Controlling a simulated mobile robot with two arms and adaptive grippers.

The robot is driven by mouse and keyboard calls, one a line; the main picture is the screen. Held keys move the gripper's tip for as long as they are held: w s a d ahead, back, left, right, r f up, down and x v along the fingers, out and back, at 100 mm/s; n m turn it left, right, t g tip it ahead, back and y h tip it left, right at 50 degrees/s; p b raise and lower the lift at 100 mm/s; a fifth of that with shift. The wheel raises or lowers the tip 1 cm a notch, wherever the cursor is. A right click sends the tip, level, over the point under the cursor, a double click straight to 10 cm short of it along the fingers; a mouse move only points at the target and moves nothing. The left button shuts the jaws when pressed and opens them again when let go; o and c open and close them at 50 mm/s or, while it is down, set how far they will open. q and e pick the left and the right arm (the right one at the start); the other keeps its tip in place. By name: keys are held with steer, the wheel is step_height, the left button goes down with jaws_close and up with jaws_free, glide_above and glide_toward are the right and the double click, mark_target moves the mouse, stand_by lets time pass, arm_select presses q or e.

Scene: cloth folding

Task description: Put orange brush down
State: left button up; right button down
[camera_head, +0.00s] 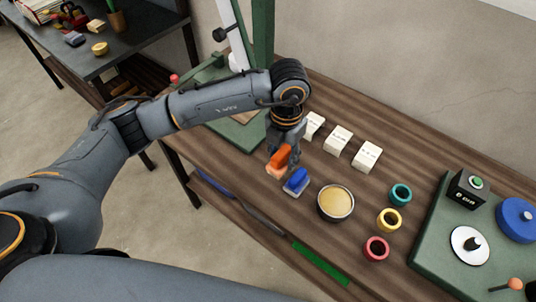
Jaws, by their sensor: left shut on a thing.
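The orange brush (279,160) is in the head view near the front edge of the wooden table (300,98). My left gripper (283,148) comes down from above and is shut on the orange brush. The lower end of the brush is at or just above the table top; I cannot tell whether it touches. A blue brush (297,181) lies on the table just to the right of the orange one. My right gripper is not in view.
Right of the brushes stand a round tin (335,203) and teal (400,194), yellow (389,220) and red (376,248) rings. White blocks (338,139) stand behind. A green board (436,250) with a button box (467,189) is at right. A green frame (262,35) rises behind.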

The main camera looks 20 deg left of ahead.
arm_select(q)
steer(key=w+a+f, duration=0.1)
steer(key=w+a+f+p, duration=0.1)
steer(key=a+f, duration=0.1)
steer(key=w+a+f, duration=0.1)
steer(key=f, duration=0.1)
steer(key=shift+w+a+f, duration=0.15)
steer(key=shift+w, duration=0.15)
steer(key=f, duration=0.1)
steer(key=f+p, duration=0.1)
steer(key=a+f+p, duration=0.1)
steer(key=shift+w+f, duration=0.25)
steer(key=shift+w, duration=0.1)
steer(key=shift+f, duration=0.25)
steer(key=shift+d, duration=0.1)
steer(key=shift+f, duration=0.1)
steer(key=shift+f, duration=0.15)
steer(key=o, duration=0.6)
steer(key=shift+f, duration=0.1)
steer(key=o, duration=0.4)
